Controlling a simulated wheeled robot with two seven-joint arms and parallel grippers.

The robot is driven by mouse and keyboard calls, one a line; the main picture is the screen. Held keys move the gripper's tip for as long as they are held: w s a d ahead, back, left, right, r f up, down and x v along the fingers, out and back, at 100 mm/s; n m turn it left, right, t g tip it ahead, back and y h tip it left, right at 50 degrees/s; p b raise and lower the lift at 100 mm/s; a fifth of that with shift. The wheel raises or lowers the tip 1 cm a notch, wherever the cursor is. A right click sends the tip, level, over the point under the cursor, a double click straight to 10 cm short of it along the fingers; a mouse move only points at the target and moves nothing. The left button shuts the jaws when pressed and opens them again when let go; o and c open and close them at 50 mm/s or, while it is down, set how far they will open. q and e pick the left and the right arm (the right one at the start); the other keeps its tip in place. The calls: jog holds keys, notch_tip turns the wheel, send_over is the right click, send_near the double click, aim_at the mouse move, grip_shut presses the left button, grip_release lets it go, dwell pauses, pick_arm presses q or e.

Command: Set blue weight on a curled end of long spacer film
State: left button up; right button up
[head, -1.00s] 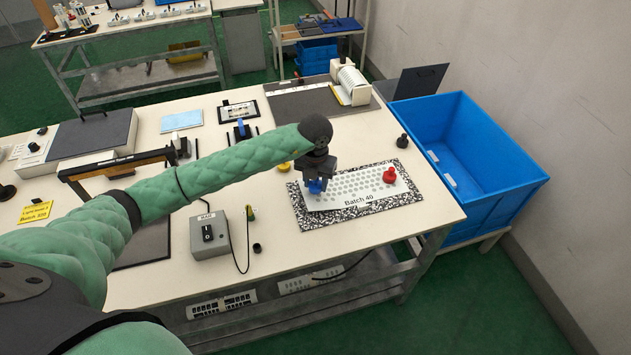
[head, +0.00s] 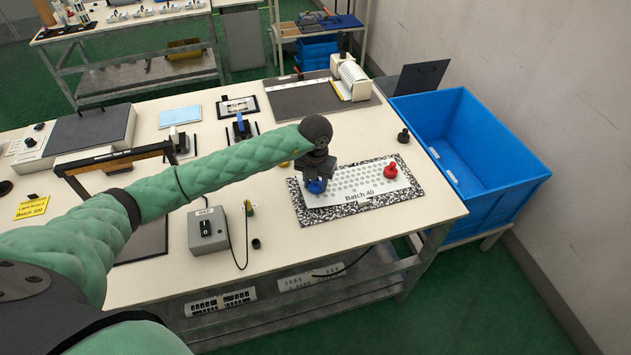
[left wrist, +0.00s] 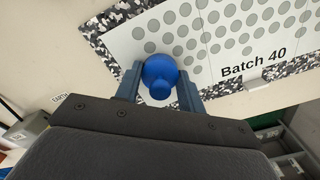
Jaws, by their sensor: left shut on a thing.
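The long spacer film (head: 350,196) is a pale perforated strip marked "Batch 40", lying on a black-and-white speckled mat (head: 403,201). A red weight (head: 390,170) stands on its right end. My left gripper (head: 316,187) is over the film's left end, shut on the blue weight (head: 315,187). In the left wrist view the blue weight (left wrist: 160,76) is between the two fingers, over the left end of the film (left wrist: 215,40). I cannot tell whether the weight touches the film. My right gripper is not in view.
A black weight (head: 403,135) stands on the table behind the mat. A grey switch box (head: 208,231) with a cable is left of the mat. A blue bin (head: 500,175) is beyond the table's right edge. A yellow piece (head: 284,164) is partly behind my arm.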

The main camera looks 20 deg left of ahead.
pick_arm(q)
jog(key=shift+f+b, duration=0.5)
jog(key=shift+f, duration=0.2)
dwell(0.3)
jog(key=o, duration=1.2)
jog(key=shift+o, duration=0.2)
jog(key=shift+r+b, duration=0.3)
jog(key=shift+r, duration=0.15)
notch_tip(320, 180, up, 6)
jog(key=shift+f+b, duration=0.1)
jog(key=shift+b, duration=0.95)
jog(key=shift+r, duration=0.55)
